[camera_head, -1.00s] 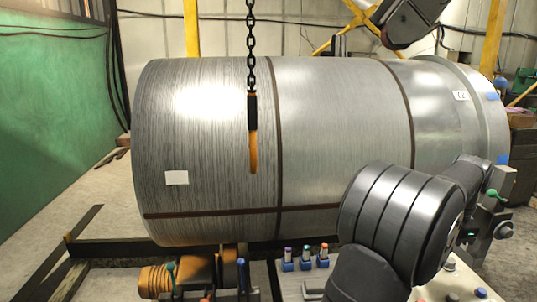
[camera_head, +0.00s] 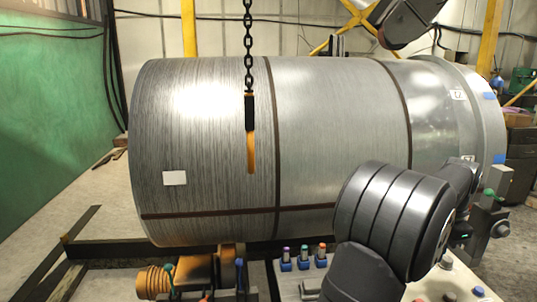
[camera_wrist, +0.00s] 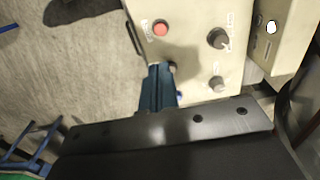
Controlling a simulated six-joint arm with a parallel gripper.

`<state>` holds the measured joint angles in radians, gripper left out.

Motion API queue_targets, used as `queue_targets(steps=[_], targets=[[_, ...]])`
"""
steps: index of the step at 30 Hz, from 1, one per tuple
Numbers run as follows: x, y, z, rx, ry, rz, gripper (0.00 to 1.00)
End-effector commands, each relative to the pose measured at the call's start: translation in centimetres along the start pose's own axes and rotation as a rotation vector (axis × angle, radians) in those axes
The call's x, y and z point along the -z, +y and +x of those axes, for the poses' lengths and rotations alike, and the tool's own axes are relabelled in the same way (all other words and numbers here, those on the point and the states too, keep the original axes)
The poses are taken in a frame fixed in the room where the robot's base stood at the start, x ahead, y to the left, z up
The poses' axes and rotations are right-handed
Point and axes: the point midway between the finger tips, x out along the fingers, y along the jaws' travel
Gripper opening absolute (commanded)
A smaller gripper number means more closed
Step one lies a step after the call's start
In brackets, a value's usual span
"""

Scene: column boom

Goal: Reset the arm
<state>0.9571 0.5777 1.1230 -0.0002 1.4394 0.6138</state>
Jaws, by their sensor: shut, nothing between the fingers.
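My gripper shows in the wrist view as narrow dark-blue fingers (camera_wrist: 158,86) close together, shut and empty. They are over the left edge of a beige control panel (camera_wrist: 190,60). I cannot tell their height above it. In the head view my dark arm bends at the lower right, partly in front of the large metal drum. The gripper end there is at the right edge and hard to pick out among the panel's knobs.
The large metal drum (camera_head: 340,130) lies on its side across the middle. A chain with an orange hook (camera_head: 251,150) hangs in front of it. Concrete floor (camera_wrist: 80,80) is open left of the panel.

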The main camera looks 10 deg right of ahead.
Motion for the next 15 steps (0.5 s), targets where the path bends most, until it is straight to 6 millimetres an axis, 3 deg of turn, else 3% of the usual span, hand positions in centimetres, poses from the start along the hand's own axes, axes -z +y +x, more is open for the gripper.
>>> queue_targets(steps=[6,15], targets=[[0.0,0.0,-2.0,-0.001,-0.001,0.000,0.00],[0.0,0.0,-2.4,-0.001,-0.001,0.000,0.00]])
